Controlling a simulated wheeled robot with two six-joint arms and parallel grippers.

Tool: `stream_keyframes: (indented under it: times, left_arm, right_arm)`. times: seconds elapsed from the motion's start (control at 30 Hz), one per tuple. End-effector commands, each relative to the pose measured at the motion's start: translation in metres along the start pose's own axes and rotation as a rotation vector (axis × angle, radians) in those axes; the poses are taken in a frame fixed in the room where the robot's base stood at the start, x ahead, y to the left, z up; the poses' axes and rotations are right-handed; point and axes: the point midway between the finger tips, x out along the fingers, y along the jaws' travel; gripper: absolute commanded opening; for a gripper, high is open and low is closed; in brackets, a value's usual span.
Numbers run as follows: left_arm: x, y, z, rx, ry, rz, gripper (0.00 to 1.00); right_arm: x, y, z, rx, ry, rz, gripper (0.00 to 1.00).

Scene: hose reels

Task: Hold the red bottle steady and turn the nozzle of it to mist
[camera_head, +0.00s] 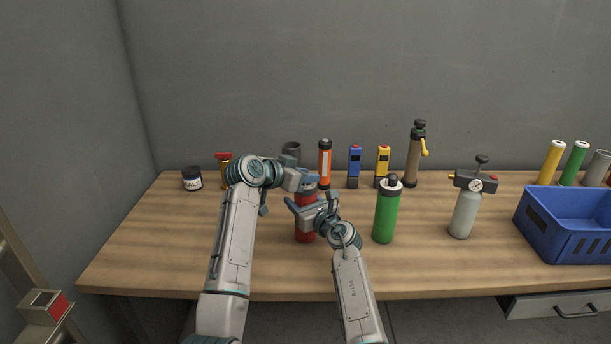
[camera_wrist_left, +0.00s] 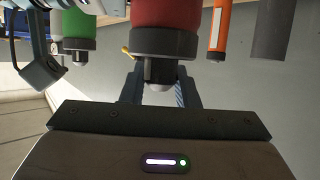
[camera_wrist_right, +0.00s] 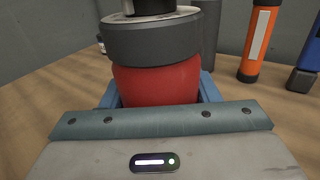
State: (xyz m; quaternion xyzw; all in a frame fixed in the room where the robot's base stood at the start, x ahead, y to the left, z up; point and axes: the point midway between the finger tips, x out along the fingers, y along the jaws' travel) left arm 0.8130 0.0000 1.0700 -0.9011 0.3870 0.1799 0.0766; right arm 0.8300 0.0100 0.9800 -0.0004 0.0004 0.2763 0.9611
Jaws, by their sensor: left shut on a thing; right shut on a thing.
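The red bottle (camera_head: 304,234) stands upright on the table, partly hidden by my grippers. My right gripper (camera_head: 303,208) is shut around its red body, and the right wrist view shows the body (camera_wrist_right: 157,82) between the fingers under a dark grey collar (camera_wrist_right: 150,42). My left gripper (camera_head: 305,182) is above it at the bottle's top. In the left wrist view, which appears upside down, the left fingers are shut on the nozzle (camera_wrist_left: 159,72) below the dark collar (camera_wrist_left: 165,42). The nozzle's setting marks cannot be made out.
A green bottle (camera_head: 386,216) stands close to the right of the red one. A grey sprayer with a gauge (camera_head: 463,214) and a blue crate (camera_head: 570,243) are farther right. An orange tube (camera_head: 324,165) and blue and yellow devices stand behind. The front left of the table is clear.

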Motion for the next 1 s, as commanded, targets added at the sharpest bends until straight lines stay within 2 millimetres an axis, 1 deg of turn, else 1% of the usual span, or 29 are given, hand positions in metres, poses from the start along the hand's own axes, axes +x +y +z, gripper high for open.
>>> stream_keyframes:
  times: [0.13, 0.17, 0.2, 0.27, 0.53, 0.67, 0.77, 1.0]
  left_arm:
    - [0.0, 0.0, 0.0, 0.0, 0.0, 0.0, 0.05]
    - [0.0, 0.0, 0.0, 0.0, 0.0, 0.0, 0.32]
    - [0.0, 0.0, 0.0, 0.0, 0.0, 0.001, 0.39]
    - [0.0, 0.0, 0.0, 0.001, 0.0, 0.001, 0.5]
    - [-0.001, 0.0, 0.0, 0.001, 0.0, 0.001, 0.5]
    - [-0.008, -0.001, 0.0, 0.001, 0.002, 0.0, 0.5]
    - [-0.023, -0.001, 0.0, 0.002, 0.002, 0.0, 0.5]
    - [-0.075, -0.002, 0.0, 0.003, 0.001, -0.002, 0.5]
  right_arm:
    - [0.0, 0.0, 0.0, 0.001, 0.0, 0.0, 0.24]
    - [0.0, 0.0, 0.0, 0.001, 0.0, 0.0, 0.24]
    - [0.0, 0.0, 0.0, 0.002, 0.0, 0.0, 0.24]
    - [0.0, 0.0, 0.0, 0.002, 0.0, 0.0, 0.24]
    - [0.0, 0.0, 0.0, 0.002, 0.0, 0.0, 0.24]
    - [0.0, 0.0, 0.0, 0.001, 0.0, 0.0, 0.24]
    - [0.0, 0.0, 0.0, 0.001, 0.0, 0.0, 0.24]
    - [0.0, 0.0, 0.0, 0.001, 0.0, 0.0, 0.24]
